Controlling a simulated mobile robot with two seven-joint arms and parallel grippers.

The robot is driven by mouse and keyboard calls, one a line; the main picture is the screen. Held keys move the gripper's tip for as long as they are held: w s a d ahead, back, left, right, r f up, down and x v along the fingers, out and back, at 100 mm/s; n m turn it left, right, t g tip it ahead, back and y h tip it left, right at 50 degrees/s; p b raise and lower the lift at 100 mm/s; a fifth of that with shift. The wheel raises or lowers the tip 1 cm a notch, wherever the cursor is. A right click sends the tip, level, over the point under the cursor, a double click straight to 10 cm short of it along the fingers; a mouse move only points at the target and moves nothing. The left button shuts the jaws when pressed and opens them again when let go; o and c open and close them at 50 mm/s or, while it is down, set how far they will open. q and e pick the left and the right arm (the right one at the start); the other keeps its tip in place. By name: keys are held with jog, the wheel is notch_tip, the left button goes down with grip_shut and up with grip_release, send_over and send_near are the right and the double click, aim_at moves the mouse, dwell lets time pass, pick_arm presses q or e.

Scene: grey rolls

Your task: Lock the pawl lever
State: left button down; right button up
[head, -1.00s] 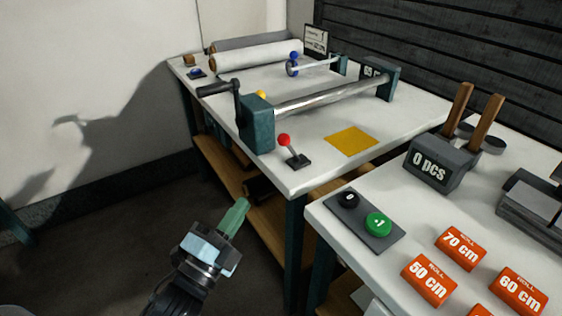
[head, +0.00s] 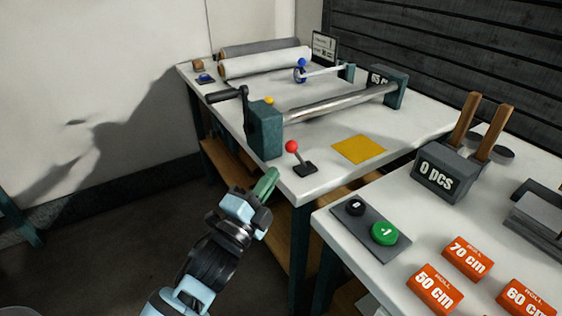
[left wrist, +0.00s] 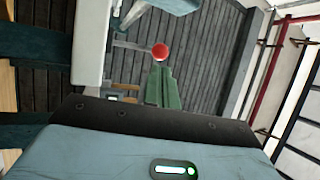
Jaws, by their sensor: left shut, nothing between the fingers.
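The lever with a red ball knob (head: 292,146) stands on a small dark base (head: 305,169) at the front corner of the far white table, its stick leaning to the left. The red knob also shows in the left wrist view (left wrist: 160,51), just beyond the fingertips. My left gripper (head: 270,174) has green fingers, shut and empty, pointing up toward the lever from beside the table's front edge. In the left wrist view its fingers (left wrist: 162,80) are together. The gripper appears apart from the lever. My right gripper is not in view.
A teal crank housing (head: 264,130) with a metal roller (head: 340,103) stands behind the lever. A yellow square (head: 359,149) lies to its right.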

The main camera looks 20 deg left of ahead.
aim_at(290, 148)
pick_arm(q)
jog(key=shift+x, duration=2.4)
